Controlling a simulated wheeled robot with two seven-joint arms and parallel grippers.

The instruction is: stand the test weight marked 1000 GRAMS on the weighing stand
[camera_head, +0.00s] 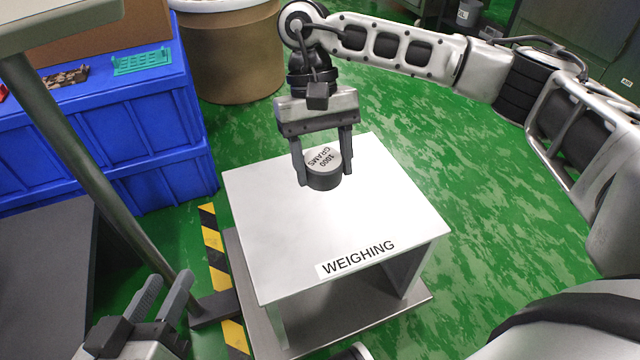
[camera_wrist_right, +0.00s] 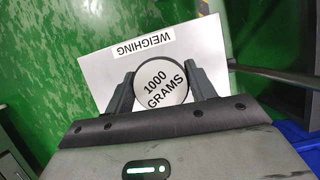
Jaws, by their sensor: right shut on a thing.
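The test weight (camera_head: 324,170) is a short dark grey cylinder with a pale top marked 1000 GRAMS. In the right wrist view the weight (camera_wrist_right: 161,84) sits between the fingers. My right gripper (camera_head: 322,166) is shut on it, over the rear middle of the weighing stand (camera_head: 270,225). The stand is a white-topped table with a WEIGHING label (camera_head: 358,257) at its front edge. The weight is upright; I cannot tell whether its base touches the top. My left gripper (camera_head: 163,293) is at the lower left, fingers apart and empty, away from the stand.
Blue crates (camera_head: 110,125) stand at the left, with a teal tray (camera_head: 141,62) on top. A brown drum (camera_head: 232,55) stands behind. A grey post (camera_head: 90,170) slants down left of the stand. The rest of the stand's top is clear.

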